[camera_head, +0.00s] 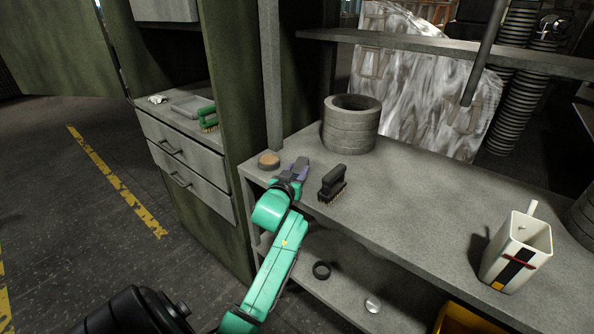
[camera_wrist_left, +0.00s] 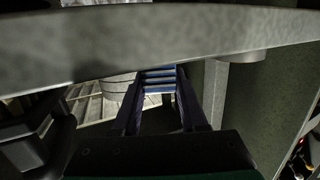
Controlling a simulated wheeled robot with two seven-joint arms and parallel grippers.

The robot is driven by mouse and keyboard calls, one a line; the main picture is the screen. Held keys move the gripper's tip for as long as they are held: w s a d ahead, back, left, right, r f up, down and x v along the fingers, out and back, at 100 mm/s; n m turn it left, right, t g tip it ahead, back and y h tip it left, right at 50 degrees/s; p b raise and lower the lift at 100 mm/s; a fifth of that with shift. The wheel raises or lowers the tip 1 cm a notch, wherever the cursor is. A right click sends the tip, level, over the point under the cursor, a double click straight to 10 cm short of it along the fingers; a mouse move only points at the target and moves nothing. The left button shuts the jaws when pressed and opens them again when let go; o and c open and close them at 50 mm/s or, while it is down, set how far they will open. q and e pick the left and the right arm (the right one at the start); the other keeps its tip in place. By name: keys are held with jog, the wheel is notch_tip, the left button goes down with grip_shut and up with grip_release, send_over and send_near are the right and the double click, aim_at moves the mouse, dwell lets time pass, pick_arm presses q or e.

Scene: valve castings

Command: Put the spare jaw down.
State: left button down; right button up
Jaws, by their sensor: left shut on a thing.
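My left gripper (camera_head: 296,170) is over the left end of the grey workbench (camera_head: 430,200), close to its top. It is shut on a small piece that I take for the spare jaw. In the left wrist view the fingers (camera_wrist_left: 158,100) reach away from the camera, and the blue ribbed jaw (camera_wrist_left: 158,80) shows between their tips. In the head view the fingers and the jaw are hard to tell apart. I cannot tell whether the jaw touches the bench. My right gripper is not in view.
A round tan disc (camera_head: 269,160) lies just left of the gripper. A black brush (camera_head: 332,184) stands close on its right. A stack of grey rings (camera_head: 351,124) stands behind. A white container (camera_head: 516,252) is far right. The bench middle is clear.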

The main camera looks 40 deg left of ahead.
pick_arm(q)
jog(key=shift+c, duration=1.8)
grip_release()
jog(key=shift+r, duration=0.15)
jog(key=shift+s+f, duration=0.1)
jog(key=shift+f, duration=0.2)
jog(key=b+v, duration=0.1)
jog(key=v, duration=1.3)
jog(key=shift+s+d+r, duration=0.15)
jog(key=shift+s+r, duration=0.1)
jog(key=shift+r, duration=0.05)
